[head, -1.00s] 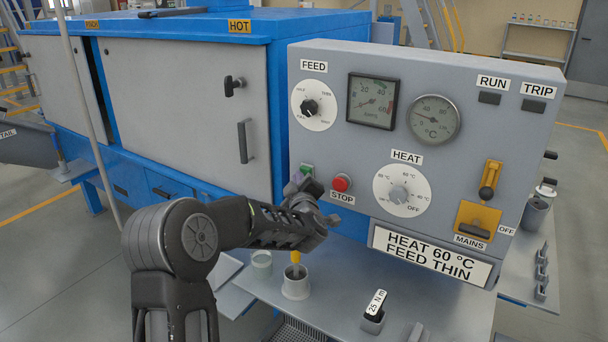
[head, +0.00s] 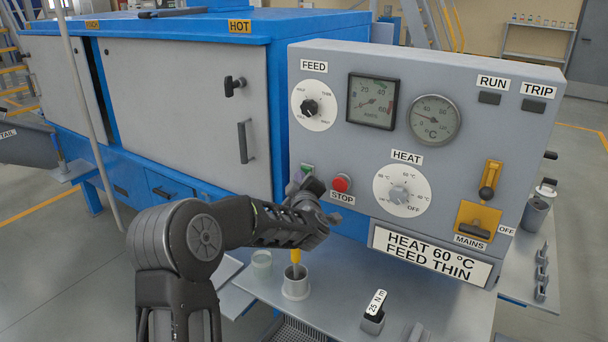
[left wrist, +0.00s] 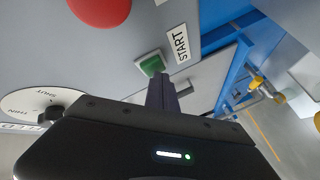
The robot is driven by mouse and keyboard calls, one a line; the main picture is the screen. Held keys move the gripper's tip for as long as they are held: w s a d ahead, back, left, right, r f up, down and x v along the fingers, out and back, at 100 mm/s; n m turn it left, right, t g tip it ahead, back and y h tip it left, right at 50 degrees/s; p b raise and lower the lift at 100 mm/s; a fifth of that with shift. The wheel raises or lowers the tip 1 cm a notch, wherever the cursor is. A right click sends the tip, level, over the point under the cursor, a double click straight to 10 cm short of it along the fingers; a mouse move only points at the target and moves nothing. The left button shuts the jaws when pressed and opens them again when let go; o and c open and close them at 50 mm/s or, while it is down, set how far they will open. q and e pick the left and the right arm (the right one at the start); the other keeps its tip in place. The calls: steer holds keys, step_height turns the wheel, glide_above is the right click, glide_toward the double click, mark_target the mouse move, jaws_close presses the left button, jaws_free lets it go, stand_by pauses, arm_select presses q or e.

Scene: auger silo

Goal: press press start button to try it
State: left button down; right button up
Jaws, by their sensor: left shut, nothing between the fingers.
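The green start button (left wrist: 152,65) sits in a pale square frame beside the START label (left wrist: 180,44) in the left wrist view. In the head view only part of the green button (head: 307,171) shows behind my left gripper (head: 302,184). The gripper is shut and empty. In the left wrist view its fingertips (left wrist: 157,80) are right at the button's lower edge; I cannot tell whether they touch it. The red stop button (head: 341,183) is just right of the gripper, above the STOP label. My right gripper is not in view.
The grey control panel (head: 450,155) carries a FEED dial (head: 313,106), a HEAT dial (head: 402,190), gauges and a yellow MAINS switch (head: 475,220). A shelf (head: 330,315) below holds a cup (head: 296,284). The blue HOT cabinet (head: 180,110) stands at left.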

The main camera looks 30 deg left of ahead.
arm_select(q)
steer(key=shift+s+b, duration=0.5)
steer(key=shift+s, duration=0.35)
steer(key=s+b, duration=0.2)
steer(key=s, duration=0.3)
steer(key=shift+d, duration=0.1)
steer(key=shift+f, duration=0.1)
stand_by(0.6)
